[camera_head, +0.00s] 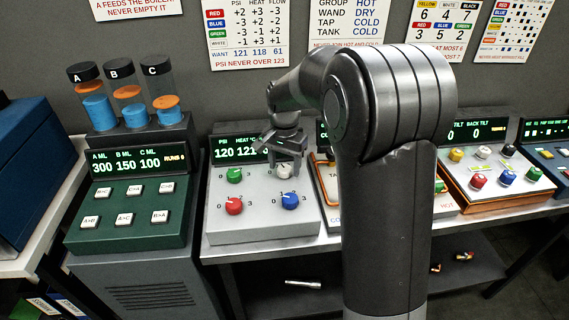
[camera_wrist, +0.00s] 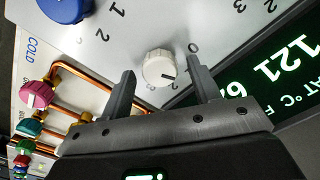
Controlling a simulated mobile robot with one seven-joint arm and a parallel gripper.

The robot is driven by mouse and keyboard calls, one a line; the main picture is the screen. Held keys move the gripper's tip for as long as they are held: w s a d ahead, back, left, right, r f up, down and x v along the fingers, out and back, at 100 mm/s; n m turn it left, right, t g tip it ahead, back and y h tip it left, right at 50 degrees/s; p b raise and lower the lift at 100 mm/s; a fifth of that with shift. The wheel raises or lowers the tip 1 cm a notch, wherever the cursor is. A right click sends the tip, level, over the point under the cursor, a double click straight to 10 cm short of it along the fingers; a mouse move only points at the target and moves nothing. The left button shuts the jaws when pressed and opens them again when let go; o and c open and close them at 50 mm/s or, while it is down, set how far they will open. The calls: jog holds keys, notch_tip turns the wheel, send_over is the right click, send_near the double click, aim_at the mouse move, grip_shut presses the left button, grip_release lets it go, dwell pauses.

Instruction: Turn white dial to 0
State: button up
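The white dial (camera_wrist: 158,66) sits on the grey panel (camera_head: 262,222) with red, green and blue dials. In the wrist view its dark pointer mark points right and slightly down, and a printed 0 stands just up and right of it. My gripper (camera_wrist: 161,70) is open, with one finger on each side of the white dial and visible gaps. In the head view my gripper (camera_head: 287,162) is over the panel's back right and partly hides the white dial (camera_head: 284,172). I cannot tell the fingertip height.
The blue dial (camera_head: 290,200), red dial (camera_head: 234,206) and green dial (camera_head: 234,175) are close by. The panel display (camera_head: 238,150) reads 120 and 121; its right part is hidden. Copper pipes with coloured knobs (camera_wrist: 38,95) lie beside the panel. A wall chart (camera_head: 247,32) hangs behind.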

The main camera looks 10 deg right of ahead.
jog(key=c, duration=0.9)
jog(key=shift+n, duration=0.3)
jog(key=n, duration=0.4)
jog(key=shift+n, duration=2.1)
jog(key=o, duration=1)
jog(key=shift+c, duration=0.2)
